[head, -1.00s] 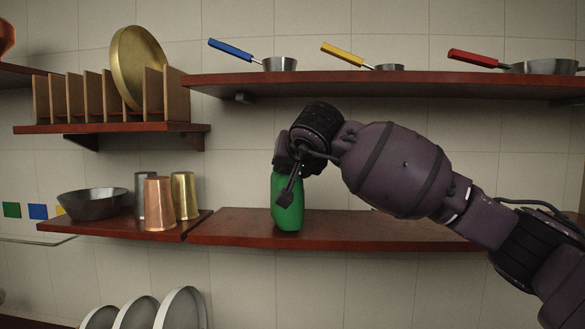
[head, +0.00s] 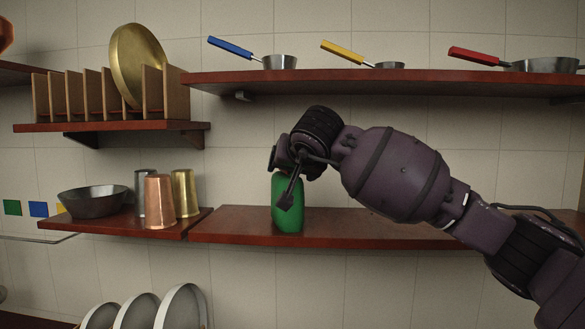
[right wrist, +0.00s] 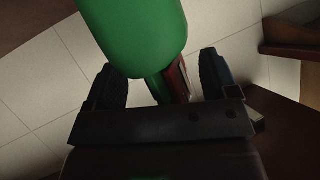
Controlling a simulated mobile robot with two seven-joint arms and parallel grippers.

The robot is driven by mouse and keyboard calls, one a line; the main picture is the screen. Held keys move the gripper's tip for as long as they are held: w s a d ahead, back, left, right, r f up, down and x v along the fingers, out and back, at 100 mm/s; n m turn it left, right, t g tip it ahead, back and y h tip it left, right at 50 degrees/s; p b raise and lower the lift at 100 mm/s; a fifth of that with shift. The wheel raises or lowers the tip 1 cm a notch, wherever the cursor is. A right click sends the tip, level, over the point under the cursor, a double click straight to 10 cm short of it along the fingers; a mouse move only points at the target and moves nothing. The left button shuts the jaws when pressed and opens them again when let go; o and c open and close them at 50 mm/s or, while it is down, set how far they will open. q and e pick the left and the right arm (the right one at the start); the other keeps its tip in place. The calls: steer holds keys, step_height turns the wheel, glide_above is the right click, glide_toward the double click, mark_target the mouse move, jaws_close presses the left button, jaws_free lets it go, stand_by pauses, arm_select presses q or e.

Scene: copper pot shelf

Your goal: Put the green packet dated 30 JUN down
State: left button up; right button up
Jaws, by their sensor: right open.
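A green packet (head: 290,218) stands upright on the lower right shelf (head: 400,232), near that shelf's left end. No date can be read on it. My right gripper (head: 285,199) is at the packet's near side and upper part, hiding some of it. In the right wrist view the gripper (right wrist: 162,80) is open, with its fingers spread apart. The packet (right wrist: 135,30) fills the top of that view, and a smaller green part shows between the fingers. I cannot tell whether a finger touches the packet. My left gripper is not in view.
To the left, a lower shelf holds a dark bowl (head: 92,201), a copper cup (head: 159,202), a brass cup (head: 185,193) and a grey cup (head: 140,193). Pans with coloured handles (head: 280,62) stand on the shelf above. Shelf room right of the packet is partly hidden by my arm.

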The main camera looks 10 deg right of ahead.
steer(key=b+v, duration=0.2)
steer(key=v, duration=1)
steer(key=shift+s+f, duration=0.1)
